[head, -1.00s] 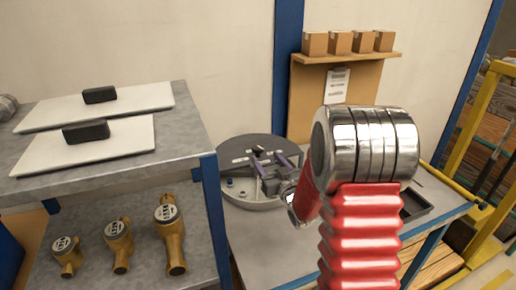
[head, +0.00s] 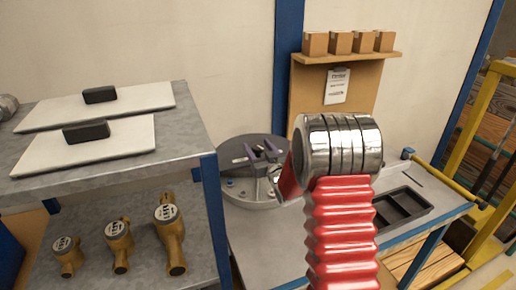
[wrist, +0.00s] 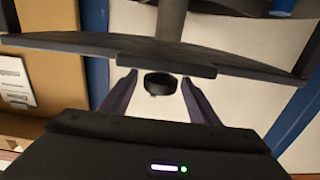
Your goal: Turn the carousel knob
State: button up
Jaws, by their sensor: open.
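The carousel (head: 240,190) is a round grey unit with a dark top on the bench, left of my arm in the head view. In the wrist view my gripper (wrist: 158,84) is open, one finger on each side of a small black round piece (wrist: 160,84), which looks like the knob. I cannot tell whether the fingers touch it. A dark wide plate (wrist: 90,47) crosses the wrist view behind the fingers.
A metal shelf (head: 190,120) at left holds white panels with black blocks above and several brass meters below. A black tray (head: 402,207) lies on the bench at right. A board with small boxes and a clipboard (head: 337,86) stands behind.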

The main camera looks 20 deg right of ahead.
jog(key=c, duration=1)
jog(key=shift+a+r+m+h, duration=0.1)
jog(key=shift+m+h, duration=0.5)
jog(key=shift+h, duration=0.3)
jog(key=shift+m+g+h, duration=0.7)
jog(key=shift+m+h, duration=1)
jog(key=shift+h, duration=0.9)
jog(key=o, duration=1)
jog(key=shift+s, duration=0.1)
jog(key=v, duration=1.3)
jog(key=shift+s, duration=0.3)
